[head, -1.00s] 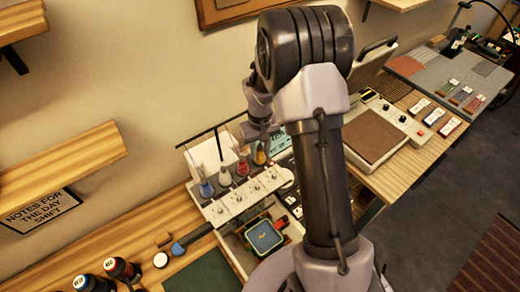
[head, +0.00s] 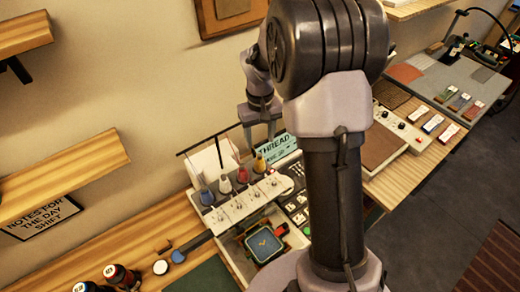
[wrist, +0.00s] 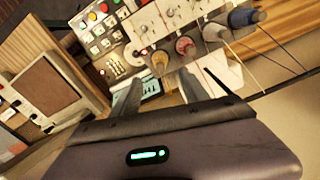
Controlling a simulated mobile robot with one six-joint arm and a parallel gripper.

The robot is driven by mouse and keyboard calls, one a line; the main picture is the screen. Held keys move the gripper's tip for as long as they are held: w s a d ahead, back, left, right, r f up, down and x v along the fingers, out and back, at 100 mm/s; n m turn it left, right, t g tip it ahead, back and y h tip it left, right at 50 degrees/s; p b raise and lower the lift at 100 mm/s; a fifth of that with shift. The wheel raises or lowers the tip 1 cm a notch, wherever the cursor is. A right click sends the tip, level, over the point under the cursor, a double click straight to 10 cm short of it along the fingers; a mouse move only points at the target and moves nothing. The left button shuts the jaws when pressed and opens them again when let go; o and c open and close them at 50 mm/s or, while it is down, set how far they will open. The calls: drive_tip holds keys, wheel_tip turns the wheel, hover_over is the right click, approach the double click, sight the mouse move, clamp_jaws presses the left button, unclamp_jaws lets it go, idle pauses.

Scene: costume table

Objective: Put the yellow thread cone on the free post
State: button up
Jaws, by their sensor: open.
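The yellow thread cone (head: 259,164) stands at the right end of a row of cones on the white thread unit (head: 240,208). My gripper (head: 260,146) is open and empty, pointing down just above the cone. In the wrist view the yellow cone (wrist: 160,63) shows just beyond and between my two fingertips (wrist: 160,80), apparently untouched. A red cone (head: 242,175), a pale grey cone (head: 224,184) and a blue cone (head: 207,196) stand to its left. I cannot make out a free post.
A teal "THREAD" sign (head: 277,149) stands behind the row, close to my fingers. A thin dark rail (head: 215,132) runs above the cones. A tray with a dark-green square item (head: 263,244) lies in front. A button panel (head: 296,205) is to the right.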

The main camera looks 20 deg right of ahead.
drive_tip(key=s+a+r+m+t, duration=0.1)
drive_tip(key=s+a+r, duration=0.3)
drive_tip(key=r, duration=0.3)
drive_tip(key=s+a+r+m+t, duration=0.1)
drive_tip(key=s+a+r+t, duration=0.2)
drive_tip(key=r, duration=0.4)
drive_tip(key=s+a+r+t+y, duration=0.1)
drive_tip(key=s+a, duration=0.2)
drive_tip(key=s, duration=0.5)
drive_tip(key=s+a+r+m+y, duration=0.1)
drive_tip(key=s+a+r, duration=0.1)
drive_tip(key=s, duration=0.6)
drive_tip(key=shift+a+m+t, duration=0.3)
drive_tip(key=shift+a+t, duration=0.1)
drive_tip(key=shift+a, duration=0.5)
drive_tip(key=shift+r, duration=0.15)
